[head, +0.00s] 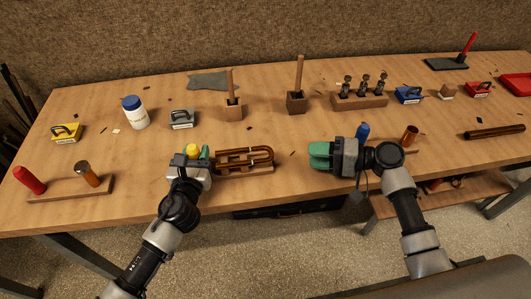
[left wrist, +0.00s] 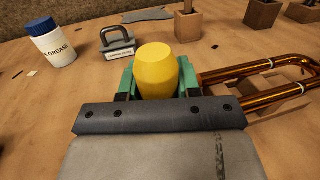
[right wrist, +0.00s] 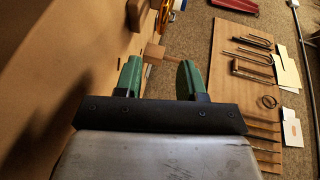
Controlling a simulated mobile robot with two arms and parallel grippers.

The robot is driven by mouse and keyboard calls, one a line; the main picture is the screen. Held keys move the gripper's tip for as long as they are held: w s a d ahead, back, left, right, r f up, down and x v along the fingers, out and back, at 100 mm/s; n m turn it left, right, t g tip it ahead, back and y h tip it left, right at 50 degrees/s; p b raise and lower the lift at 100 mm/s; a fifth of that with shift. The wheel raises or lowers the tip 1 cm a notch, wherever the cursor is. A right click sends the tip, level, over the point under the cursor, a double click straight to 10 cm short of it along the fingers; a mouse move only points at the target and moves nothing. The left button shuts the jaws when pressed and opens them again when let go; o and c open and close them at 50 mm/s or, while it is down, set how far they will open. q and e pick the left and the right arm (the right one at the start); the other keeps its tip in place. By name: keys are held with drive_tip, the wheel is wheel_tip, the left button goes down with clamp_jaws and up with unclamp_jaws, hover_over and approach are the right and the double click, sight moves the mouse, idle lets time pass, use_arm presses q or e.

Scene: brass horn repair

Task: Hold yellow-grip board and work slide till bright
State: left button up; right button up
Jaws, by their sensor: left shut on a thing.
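The yellow grip (head: 193,149) stands upright at the front of the bench, and it also shows in the left wrist view (left wrist: 156,70). My left gripper (head: 197,155) is shut around it, a green finger on each side. The board under the grip is hidden by the gripper. A brown, coppery U-shaped slide (head: 245,158) lies just right of the grip; it looks dull brown with some glints, and its left end is partly hidden in the left wrist view (left wrist: 255,72). My right gripper (right wrist: 160,78) is open and empty, near the bench's front edge, right of the slide.
A red-grip board (head: 28,180) stands at the left, and a blue grip (head: 362,131) stands behind my right gripper. A grease jar (head: 136,113), a grey block with a handle (head: 183,119) and wooden posts (head: 232,105) stand behind. Bare bench lies between slide and right gripper.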

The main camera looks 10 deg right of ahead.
drive_tip(key=shift+c, duration=1.2)
drive_tip(key=shift+s+d+r, duration=0.15)
drive_tip(key=shift+s+d, duration=0.3)
drive_tip(key=x, duration=1.2)
drive_tip(key=shift+c, duration=0.2)
clamp_jaws()
drive_tip(key=shift+d, duration=0.1)
